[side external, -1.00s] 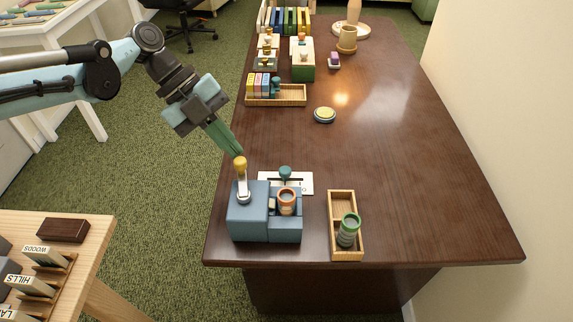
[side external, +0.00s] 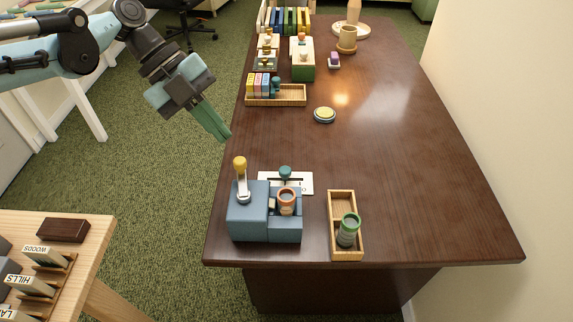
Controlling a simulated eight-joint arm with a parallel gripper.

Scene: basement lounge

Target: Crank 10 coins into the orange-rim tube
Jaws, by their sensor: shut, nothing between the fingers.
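The blue-grey coin machine (side external: 249,222) stands near the front left of the dark table. Its crank (side external: 242,182) points up, with a yellow knob at the top. The orange-rim tube (side external: 286,200) stands in the lower right part of the machine; its contents are too small to count. My gripper (side external: 226,138) is shut and empty, its green fingers angled down to the right. It is above and to the left of the yellow knob, apart from it, at the table's left edge in the picture.
A green-rim tube (side external: 348,230) sits in a wooden tray (side external: 334,202) right of the machine. A white card (side external: 300,182) and a teal knob (side external: 285,172) are behind the tube. A yellow-topped disc (side external: 325,115) and a box tray (side external: 292,100) stand farther back. The table's right side is clear.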

